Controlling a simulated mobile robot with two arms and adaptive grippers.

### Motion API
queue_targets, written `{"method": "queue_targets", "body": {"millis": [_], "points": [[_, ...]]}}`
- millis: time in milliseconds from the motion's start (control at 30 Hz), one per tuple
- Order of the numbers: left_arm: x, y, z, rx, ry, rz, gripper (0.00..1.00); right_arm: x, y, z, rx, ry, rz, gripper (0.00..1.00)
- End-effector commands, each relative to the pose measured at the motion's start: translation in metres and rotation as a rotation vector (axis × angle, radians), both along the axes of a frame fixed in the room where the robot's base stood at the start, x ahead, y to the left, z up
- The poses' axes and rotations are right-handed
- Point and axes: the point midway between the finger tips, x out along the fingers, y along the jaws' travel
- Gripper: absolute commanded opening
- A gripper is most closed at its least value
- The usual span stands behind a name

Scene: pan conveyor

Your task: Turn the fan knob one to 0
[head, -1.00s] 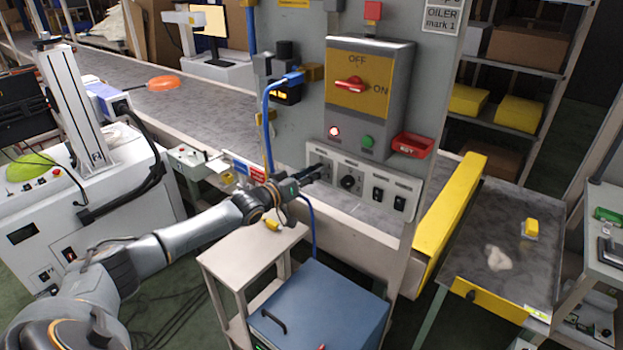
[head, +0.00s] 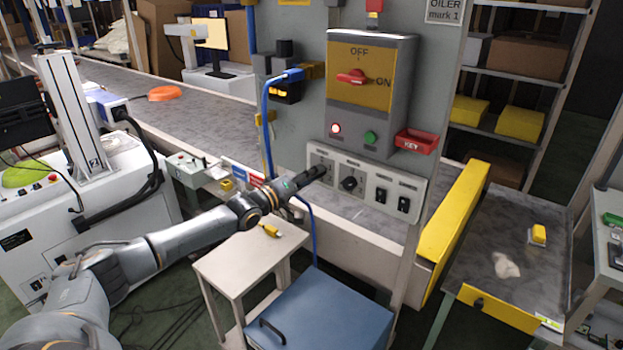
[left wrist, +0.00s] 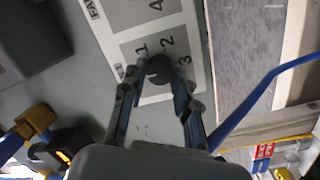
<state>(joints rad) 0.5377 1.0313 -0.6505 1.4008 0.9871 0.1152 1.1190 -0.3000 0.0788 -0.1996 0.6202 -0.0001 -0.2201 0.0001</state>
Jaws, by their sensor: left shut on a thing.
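The white control panel (head: 372,205) below the grey switch box holds two dark round knobs and two black switches. The leftmost knob sits behind my left gripper (head: 318,174) in the head view and is mostly hidden there. In the left wrist view this dark round knob (left wrist: 158,68) is between the two fingertips of my left gripper (left wrist: 159,82), which is shut on it. The numbers 1, 2 and 3 show around the knob; its pointer and the 0 mark cannot be made out. The second knob (head: 348,184) stands free to the right. My right gripper is not in view.
The grey box above carries a red OFF/ON switch (head: 353,77), a red lamp and a green button (head: 370,137). A red key tray (head: 416,142) is beside it. A blue cable (head: 266,130) hangs close by the gripper. A blue cabinet (head: 330,300) stands below.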

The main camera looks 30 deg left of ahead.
Motion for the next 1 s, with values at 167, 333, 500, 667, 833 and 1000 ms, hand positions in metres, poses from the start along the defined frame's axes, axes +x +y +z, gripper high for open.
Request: {"method": "queue_targets", "body": {"millis": [167, 333, 500, 667, 833, 1000], "points": [[-0.0003, -0.0005, -0.0022, -0.013, 0.005, -0.001, 0.00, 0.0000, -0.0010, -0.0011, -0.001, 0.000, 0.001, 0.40], [-0.0003, -0.0006, -0.0020, -0.014, 0.005, -0.001, 0.00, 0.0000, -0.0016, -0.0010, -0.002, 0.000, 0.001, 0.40], [-0.0003, -0.0006, -0.0021, -0.014, 0.005, -0.001, 0.36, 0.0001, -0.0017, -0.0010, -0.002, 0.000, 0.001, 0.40], [-0.0002, -0.0004, -0.0015, -0.014, 0.004, 0.000, 0.53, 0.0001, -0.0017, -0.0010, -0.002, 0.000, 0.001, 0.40], [-0.0001, -0.0002, -0.0007, -0.013, 0.002, 0.000, 0.53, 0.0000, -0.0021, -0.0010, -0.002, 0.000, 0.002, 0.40], [-0.0044, 0.0008, -0.0018, -0.014, 0.004, 0.000, 0.53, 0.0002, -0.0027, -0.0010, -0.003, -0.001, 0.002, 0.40]]}}
